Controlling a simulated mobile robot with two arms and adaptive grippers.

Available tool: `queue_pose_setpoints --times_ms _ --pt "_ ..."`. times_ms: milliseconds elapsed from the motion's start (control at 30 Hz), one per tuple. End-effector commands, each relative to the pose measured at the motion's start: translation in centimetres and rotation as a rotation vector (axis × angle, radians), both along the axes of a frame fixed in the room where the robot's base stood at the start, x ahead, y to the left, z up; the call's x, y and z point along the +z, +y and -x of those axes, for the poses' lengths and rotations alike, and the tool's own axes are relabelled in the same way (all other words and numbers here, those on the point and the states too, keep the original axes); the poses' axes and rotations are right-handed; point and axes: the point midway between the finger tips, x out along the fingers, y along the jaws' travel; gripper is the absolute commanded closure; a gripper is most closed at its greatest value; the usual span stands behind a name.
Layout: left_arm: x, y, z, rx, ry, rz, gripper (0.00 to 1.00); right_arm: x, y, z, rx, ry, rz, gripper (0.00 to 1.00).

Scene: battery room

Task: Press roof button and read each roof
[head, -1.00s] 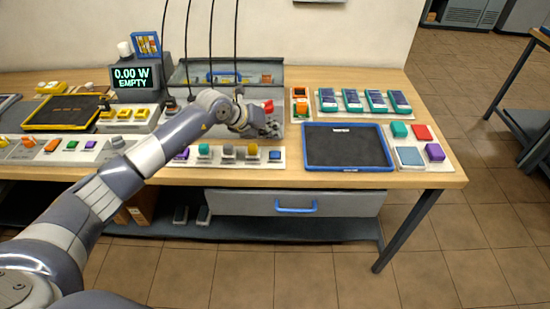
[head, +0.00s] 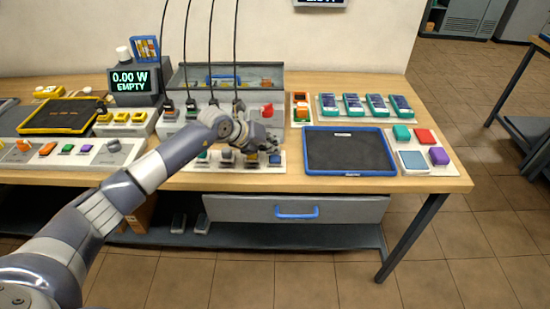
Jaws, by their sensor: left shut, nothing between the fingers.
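My left gripper (head: 272,144) is shut and empty. It is just above and behind the right part of a pale strip of coloured buttons (head: 222,180). A blue button (head: 275,159) shows in front of the fingers, and a teal one (head: 203,155) further left is partly behind my arm. I cannot tell whether the fingers touch any button. No button is readable as the roof one. A display (head: 130,80) on the left reads "0.00 W EMPTY". My right gripper is not in view.
A blue-rimmed dark tray (head: 348,173) lies right of the strip, with several teal devices (head: 352,104) behind it. Coloured blocks, one red (head: 425,136), sit on the right. A red switch (head: 267,110) and hanging black cables (head: 236,55) are behind my gripper.

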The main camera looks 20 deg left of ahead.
Motion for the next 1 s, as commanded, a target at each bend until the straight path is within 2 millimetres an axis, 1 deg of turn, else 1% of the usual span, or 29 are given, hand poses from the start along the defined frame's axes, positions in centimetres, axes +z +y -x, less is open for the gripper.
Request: queue_pose_setpoints --times_ms 733,1000 --pt "-0.02 0.03 0.0 0.0 0.0 0.0 1.0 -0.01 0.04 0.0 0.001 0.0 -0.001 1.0" --pt "-0.84 0.01 0.02 0.0 0.0 0.0 1.0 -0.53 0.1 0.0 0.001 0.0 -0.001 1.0"
